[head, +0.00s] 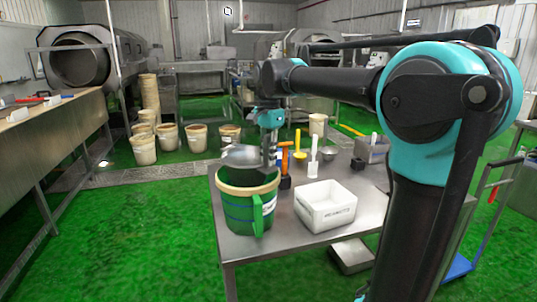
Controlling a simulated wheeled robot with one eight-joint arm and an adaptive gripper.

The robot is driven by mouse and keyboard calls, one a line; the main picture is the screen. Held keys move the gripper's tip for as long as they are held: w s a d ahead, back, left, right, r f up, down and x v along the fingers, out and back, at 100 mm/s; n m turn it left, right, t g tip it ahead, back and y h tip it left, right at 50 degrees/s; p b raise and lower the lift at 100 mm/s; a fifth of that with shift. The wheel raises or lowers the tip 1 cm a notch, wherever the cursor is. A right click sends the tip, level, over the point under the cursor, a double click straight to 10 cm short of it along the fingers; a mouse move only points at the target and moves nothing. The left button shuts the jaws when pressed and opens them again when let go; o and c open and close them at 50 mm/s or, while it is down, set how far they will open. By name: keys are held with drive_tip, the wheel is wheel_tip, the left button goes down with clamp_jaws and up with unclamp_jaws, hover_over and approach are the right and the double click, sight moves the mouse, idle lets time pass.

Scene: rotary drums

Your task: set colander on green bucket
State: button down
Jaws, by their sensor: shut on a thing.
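The green bucket (239,212) stands at the left front corner of the steel table (226,250), with a beige rim and a handle facing me. The colander (241,156) is a grey metal bowl just above the bucket's mouth, near its back side. My gripper (266,158) is shut at the colander's right edge and holds it. The fingertips are small and partly hidden. I cannot tell whether the colander touches the bucket's rim.
A white bin (325,207) stands on the table right of the bucket. A yellow scoop (299,153), a white-handled tool (313,160) and a grey caddy (370,148) stand behind it. Several beige buckets stand on the green floor at the back left.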

sight(269, 135)
drive_tip(key=shift+f, duration=2.45)
drive_tip(key=c, duration=1.4)
unclamp_jaws()
drive_tip(key=shift+o, duration=0.2)
wheel_tip(269, 135, up, 12)
drive_tip(key=shift+s, duration=0.1)
